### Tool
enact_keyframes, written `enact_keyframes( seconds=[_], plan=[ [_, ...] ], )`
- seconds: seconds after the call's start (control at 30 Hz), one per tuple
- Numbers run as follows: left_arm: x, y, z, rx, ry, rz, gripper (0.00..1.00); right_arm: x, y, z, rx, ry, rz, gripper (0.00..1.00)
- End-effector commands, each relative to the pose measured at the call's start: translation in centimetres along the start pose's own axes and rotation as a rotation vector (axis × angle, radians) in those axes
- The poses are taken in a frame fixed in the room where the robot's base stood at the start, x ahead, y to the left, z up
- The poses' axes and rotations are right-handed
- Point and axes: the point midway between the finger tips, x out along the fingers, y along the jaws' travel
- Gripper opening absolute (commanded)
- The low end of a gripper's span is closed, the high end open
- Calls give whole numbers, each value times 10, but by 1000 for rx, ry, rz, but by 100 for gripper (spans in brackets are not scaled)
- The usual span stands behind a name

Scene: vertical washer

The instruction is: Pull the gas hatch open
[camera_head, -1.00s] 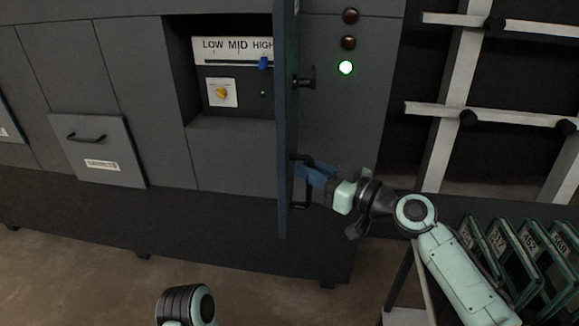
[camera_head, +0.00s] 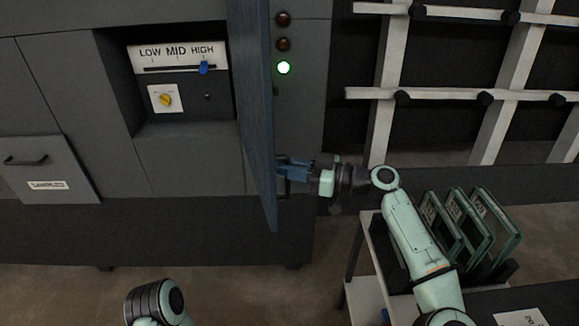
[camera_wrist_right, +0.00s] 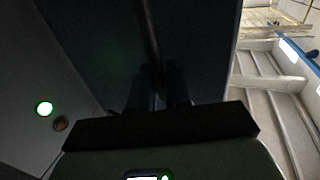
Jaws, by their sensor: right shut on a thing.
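The gas hatch (camera_head: 255,120) is a tall blue-grey door standing out from the machine in the head view, seen at a steep angle with its broad inner face toward the left. My right gripper (camera_head: 284,170) is shut on that handle with blue fingers. In the right wrist view the fingers (camera_wrist_right: 160,90) are dim against the dark hatch, with the vertical handle bar (camera_wrist_right: 148,35) between them. My left gripper is not in view; only part of my left arm shows at the bottom.
Left of the hatch, an uncovered recess holds a LOW MID HIGH slider panel (camera_head: 175,57) and a yellow knob (camera_head: 165,99). A green lamp (camera_head: 284,67) glows right of the hatch. A rack of framed plates (camera_head: 455,230) stands on a cart near my right arm.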

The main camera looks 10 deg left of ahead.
Motion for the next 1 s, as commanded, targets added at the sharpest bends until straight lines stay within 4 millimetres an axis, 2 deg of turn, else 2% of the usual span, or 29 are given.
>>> enact_keyframes(
  seconds=[0.1, 0.13, 0.17, 0.47, 0.57, 0.67, 1.0],
  plan=[
    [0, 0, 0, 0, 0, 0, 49, 1, 2, -2, 1, 6, 9, 0],
    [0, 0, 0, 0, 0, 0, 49, 1, 2, -2, 1, 6, 9, 24],
    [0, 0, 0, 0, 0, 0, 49, 1, 2, -2, 1, 6, 9, 34],
    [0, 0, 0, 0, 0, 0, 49, 0, 1, -1, 0, 3, 6, 34],
    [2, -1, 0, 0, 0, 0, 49, -7, 1, 0, 0, 2, 6, 34],
    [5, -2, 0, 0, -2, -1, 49, -22, 2, 0, -1, 1, 9, 34],
    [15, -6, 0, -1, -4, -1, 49, -96, 2, 0, 1, 2, 9, 34]
  ],
)
